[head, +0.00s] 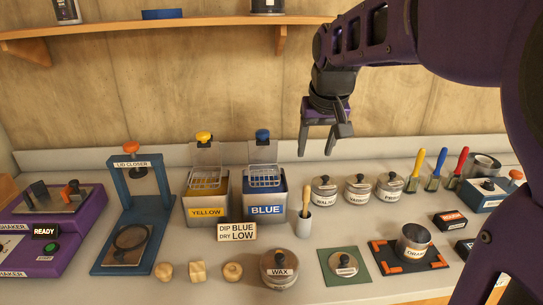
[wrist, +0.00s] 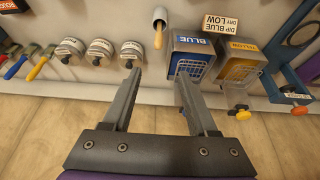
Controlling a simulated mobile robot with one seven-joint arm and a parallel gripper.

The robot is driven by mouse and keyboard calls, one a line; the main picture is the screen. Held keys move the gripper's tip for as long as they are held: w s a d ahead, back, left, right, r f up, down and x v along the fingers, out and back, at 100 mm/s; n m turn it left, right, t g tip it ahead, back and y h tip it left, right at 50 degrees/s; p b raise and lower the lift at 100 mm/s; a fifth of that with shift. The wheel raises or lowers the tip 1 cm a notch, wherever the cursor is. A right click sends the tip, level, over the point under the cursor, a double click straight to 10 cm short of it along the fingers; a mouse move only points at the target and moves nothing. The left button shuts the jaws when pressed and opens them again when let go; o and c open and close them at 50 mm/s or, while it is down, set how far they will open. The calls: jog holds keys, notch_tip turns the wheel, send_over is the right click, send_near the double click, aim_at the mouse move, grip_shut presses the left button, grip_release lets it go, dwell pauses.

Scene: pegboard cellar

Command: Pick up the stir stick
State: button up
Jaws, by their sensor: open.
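The stir stick (head: 306,198) is a thin light-wood stick standing up, slightly tilted, in a small grey cup (head: 303,228) on the bench. Its lower part is hidden inside the cup. In the wrist view the stick (wrist: 158,39) leans out of the cup (wrist: 160,14) at the top, beyond the fingertips. My gripper (head: 315,152) is open and empty, pointing down, above and apart from the stick. In the wrist view both fingers of my gripper (wrist: 160,74) are spread with nothing between them.
Left of the cup stand the blue tin (head: 265,210) and yellow tin (head: 207,212) with raised wire baskets. On its right are lidded tins, including one (head: 324,192) close by. The wax tin (head: 279,270) and a DIP BLUE sign (head: 237,232) are in front.

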jog(key=b, duration=0.6)
send_near(307, 186)
jog(key=x, duration=0.4)
jog(key=shift+a+f, duration=0.1)
jog(key=shift+f, duration=0.3)
jog(key=shift+b+x, duration=1.55)
jog(key=shift+x, duration=1.4)
jog(key=shift+w+r, duration=0.15)
grip_shut()
